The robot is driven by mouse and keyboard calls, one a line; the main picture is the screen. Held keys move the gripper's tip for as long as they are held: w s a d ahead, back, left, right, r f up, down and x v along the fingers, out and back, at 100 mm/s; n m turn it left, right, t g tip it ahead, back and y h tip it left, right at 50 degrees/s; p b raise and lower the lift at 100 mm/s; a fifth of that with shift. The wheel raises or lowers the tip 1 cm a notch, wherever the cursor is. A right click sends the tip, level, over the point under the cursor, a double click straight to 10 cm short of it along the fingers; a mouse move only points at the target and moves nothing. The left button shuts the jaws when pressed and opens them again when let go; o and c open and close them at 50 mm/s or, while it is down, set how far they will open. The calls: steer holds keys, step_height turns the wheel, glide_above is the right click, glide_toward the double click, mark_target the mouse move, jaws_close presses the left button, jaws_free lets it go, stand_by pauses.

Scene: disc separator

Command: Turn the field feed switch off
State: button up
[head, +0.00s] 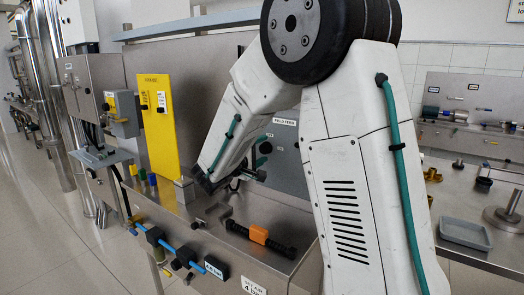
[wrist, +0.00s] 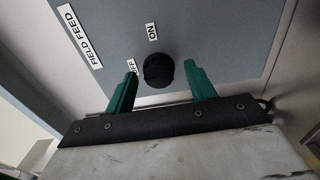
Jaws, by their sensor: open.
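The field feed switch (wrist: 158,71) is a round black knob on a grey panel (wrist: 215,35). In the wrist view, the panel bears a FIELD FEED label (wrist: 80,38), an ON label (wrist: 151,31) and an OFF label (wrist: 131,66), partly covered by a finger. I cannot make out where the knob points. My gripper (wrist: 160,71) is open, with one teal finger on each side of the knob; small gaps show, and I see no contact. In the head view, the FIELD FEED label (head: 285,122) shows on the panel, and my arm hides much around it.
A yellow panel (head: 158,125) stands left of my arm. An orange-and-black part (head: 259,235) lies on the steel bench below. Blue tubing with black fittings (head: 180,255) runs along the bench front. A grey tray (head: 465,233) sits on a table at right. Floor at left is clear.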

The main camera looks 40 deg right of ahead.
steer(key=v, duration=0.7)
stand_by(0.4)
steer(key=s+a+f+m+g+y, duration=0.1)
steer(key=s+f+g+y, duration=0.25)
steer(key=s, duration=0.55)
steer(key=s+f+g+y, duration=0.3)
steer(key=s+g+y, duration=0.15)
steer(key=s, duration=0.55)
steer(key=s+a+r+m+t+y, duration=0.3)
steer(key=s+a+y, duration=0.6)
steer(key=s, duration=0.4)
steer(key=shift+s+a, duration=0.35)
steer(key=shift+a, duration=0.55)
